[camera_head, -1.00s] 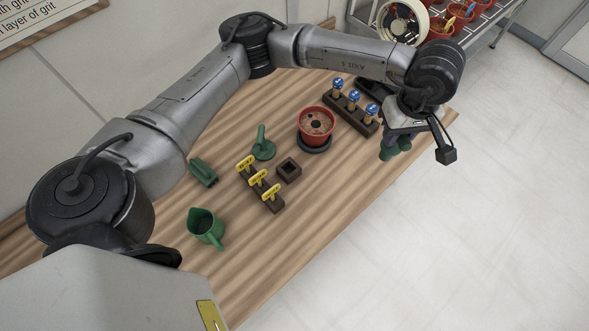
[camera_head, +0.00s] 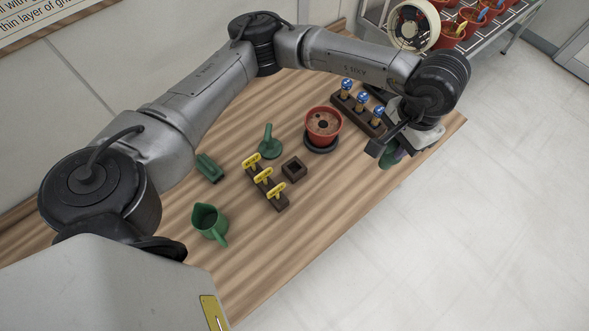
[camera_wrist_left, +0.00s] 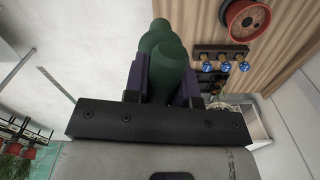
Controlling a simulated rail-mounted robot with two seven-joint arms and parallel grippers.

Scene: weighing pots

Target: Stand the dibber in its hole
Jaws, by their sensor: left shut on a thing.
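The green dibber (camera_wrist_left: 163,55) is clamped between the purple fingers of my left gripper (camera_wrist_left: 166,78) in the left wrist view. In the head view the left gripper (camera_head: 396,153) is at the table's right edge, and the dibber is mostly hidden behind the wrist and fingers. Its tip cannot be made out. A small dark block with a square hole (camera_head: 294,168) stands on the table, well to the left of the gripper, and its opening looks empty. My right gripper is not in view.
A red pot (camera_head: 323,123) on a dark saucer stands between block and gripper. A rack with blue-topped markers (camera_head: 361,110) is behind the gripper. A yellow-label rack (camera_head: 266,183), green jug (camera_head: 209,223), round-based green tool (camera_head: 270,146) and green brush-like piece (camera_head: 209,168) stand left. The front right tabletop is clear.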

